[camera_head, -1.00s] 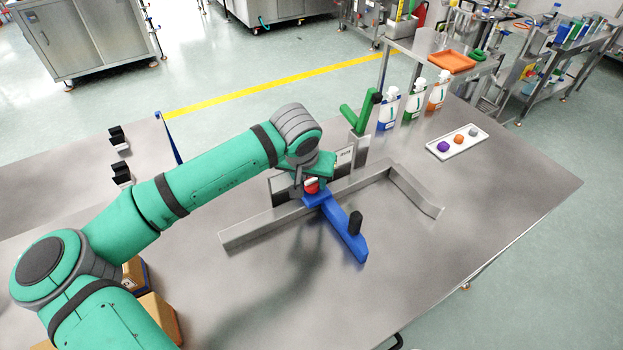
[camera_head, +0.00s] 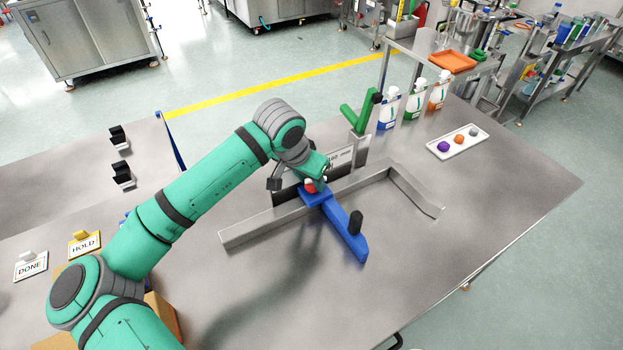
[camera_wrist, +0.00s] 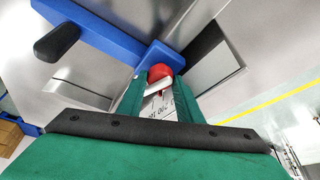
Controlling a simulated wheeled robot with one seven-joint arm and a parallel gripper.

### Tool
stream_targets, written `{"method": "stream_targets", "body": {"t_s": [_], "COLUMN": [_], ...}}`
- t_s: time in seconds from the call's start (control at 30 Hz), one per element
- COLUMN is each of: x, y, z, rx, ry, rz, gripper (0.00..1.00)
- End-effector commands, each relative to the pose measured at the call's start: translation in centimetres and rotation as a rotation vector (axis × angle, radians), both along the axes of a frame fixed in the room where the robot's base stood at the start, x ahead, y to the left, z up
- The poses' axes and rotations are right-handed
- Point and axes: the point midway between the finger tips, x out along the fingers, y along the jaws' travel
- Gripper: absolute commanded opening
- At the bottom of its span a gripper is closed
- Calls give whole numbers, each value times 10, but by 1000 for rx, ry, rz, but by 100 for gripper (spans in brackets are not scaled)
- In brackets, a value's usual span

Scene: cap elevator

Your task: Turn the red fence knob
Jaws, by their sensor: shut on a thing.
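The red knob (camera_head: 309,187) sits at the blue arm's end on the metal fence. It shows more clearly in the wrist view (camera_wrist: 160,73), as a round red cap with a white band below it, between my fingers. My gripper (camera_head: 314,184) reaches down to the knob from the upper left and is shut on it. In the wrist view my green fingers (camera_wrist: 157,90) stand on both sides of the knob. The blue arm (camera_head: 343,226) with a black handle (camera_head: 355,222) extends toward the lower right. My gripper hides part of the knob in the head view.
The metal fence (camera_head: 400,187) runs across the table (camera_head: 480,230). A green lever (camera_head: 360,112) stands behind it. Several pouches (camera_head: 414,98) and a white tray (camera_head: 456,142) with coloured balls are at the back right. DONE (camera_head: 31,266) and HOLD (camera_head: 85,244) signs stand at left.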

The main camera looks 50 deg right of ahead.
Motion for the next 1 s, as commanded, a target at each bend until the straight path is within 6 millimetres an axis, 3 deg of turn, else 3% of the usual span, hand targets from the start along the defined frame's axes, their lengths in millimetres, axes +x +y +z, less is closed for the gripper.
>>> {"method": "stream_targets", "body": {"t_s": [0.5,1.0], "x": [3,3], "y": [0,0], "z": [1,0], "rx": [-2,-2], "ry": [-1,-2], "rz": [-300,-342], "gripper": [10,10]}}
